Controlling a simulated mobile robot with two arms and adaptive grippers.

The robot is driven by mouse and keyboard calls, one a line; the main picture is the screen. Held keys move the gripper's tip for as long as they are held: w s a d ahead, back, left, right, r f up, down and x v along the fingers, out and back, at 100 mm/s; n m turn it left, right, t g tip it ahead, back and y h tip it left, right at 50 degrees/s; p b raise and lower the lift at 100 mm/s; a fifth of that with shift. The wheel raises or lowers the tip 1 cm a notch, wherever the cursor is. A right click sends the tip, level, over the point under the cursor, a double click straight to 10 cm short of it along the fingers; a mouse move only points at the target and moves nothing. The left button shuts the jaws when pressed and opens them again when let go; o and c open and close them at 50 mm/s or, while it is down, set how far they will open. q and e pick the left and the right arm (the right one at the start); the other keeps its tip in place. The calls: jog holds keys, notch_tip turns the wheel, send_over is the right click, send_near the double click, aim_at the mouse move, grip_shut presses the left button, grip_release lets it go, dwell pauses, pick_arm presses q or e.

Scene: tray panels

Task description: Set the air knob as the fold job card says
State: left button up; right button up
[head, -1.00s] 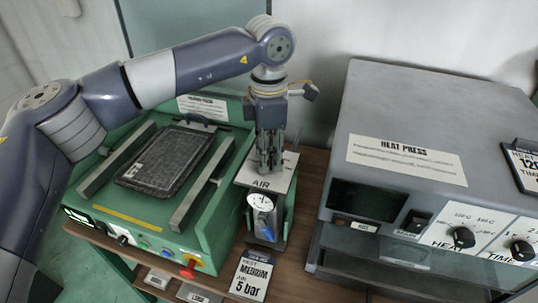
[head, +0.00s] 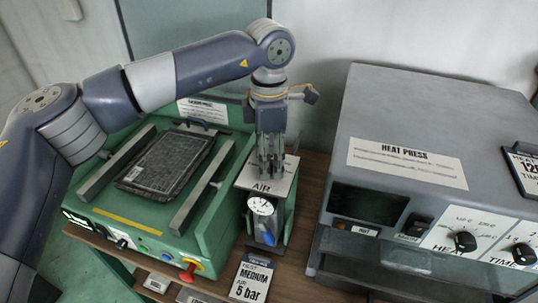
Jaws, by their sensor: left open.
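The air unit (head: 283,187) is a narrow panel between the green machine and the heat press, labelled AIR. It carries a white round dial (head: 262,206) with a blue part (head: 268,237) below it. The dial's reading is too small to make out. My right gripper is not in view.
The green machine (head: 215,235) with a dark tray (head: 165,162) and a red knob (head: 187,272) stands at left. The grey heat press (head: 430,110) with black HEAT (head: 465,241) and TIME (head: 524,253) knobs stands close at right. A strip of wooden table (head: 312,190) lies between.

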pick_arm(q)
notch_tip(320, 180, up, 12)
dwell(0.5)
jog(key=shift+f, duration=0.1)
